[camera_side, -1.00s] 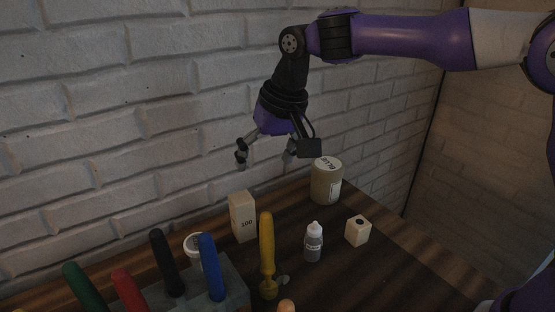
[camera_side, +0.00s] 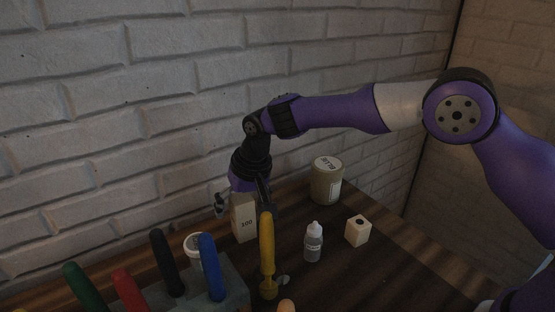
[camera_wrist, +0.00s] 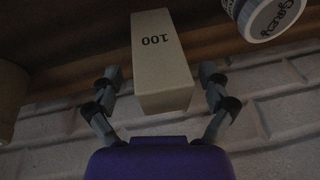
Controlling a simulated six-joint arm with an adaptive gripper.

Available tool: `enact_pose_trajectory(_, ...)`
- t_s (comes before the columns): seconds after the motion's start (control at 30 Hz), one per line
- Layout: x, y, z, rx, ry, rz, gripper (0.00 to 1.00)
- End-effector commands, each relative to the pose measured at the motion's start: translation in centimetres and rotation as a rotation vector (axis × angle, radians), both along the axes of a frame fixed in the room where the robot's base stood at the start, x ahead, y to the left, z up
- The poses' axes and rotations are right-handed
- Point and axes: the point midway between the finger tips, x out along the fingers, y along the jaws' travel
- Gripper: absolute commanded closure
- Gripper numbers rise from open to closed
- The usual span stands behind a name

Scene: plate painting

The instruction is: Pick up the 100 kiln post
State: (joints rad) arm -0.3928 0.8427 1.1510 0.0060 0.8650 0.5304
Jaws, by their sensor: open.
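The 100 kiln post (camera_side: 244,222) is a cream upright block marked "100", standing on the dark wooden table near the brick wall. In the wrist view the post (camera_wrist: 160,62) lies between my two fingers. My gripper (camera_side: 240,203) is open around the upper part of the post, one finger on each side. In the wrist view my gripper (camera_wrist: 160,88) shows a gap between each finger and the post. The yellow handle partly hides the right finger in the side view.
A yellow-handled tool (camera_side: 267,245) stands just in front of the post. A white round jar (camera_side: 193,240) is to its left, beside a holder with coloured handles (camera_side: 236,286). A glue jar (camera_side: 326,183), a dropper bottle (camera_side: 313,243) and a small cube (camera_side: 358,231) are to the right.

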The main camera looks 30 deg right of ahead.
Motion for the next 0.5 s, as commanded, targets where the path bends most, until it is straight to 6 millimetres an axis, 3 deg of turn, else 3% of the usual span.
enact_pose_trajectory(0.17,0.03,0.00,-0.02,0.000,-0.001,0.000,0.10)
enact_pose_trajectory(0.23,0.02,0.00,-0.01,0.000,-0.001,0.000,0.35)
enact_pose_trajectory(0.37,0.02,0.00,0.00,0.000,-0.001,0.000,0.99)
enact_pose_trajectory(0.5,-0.02,0.00,-0.06,0.000,0.001,0.000,1.00)
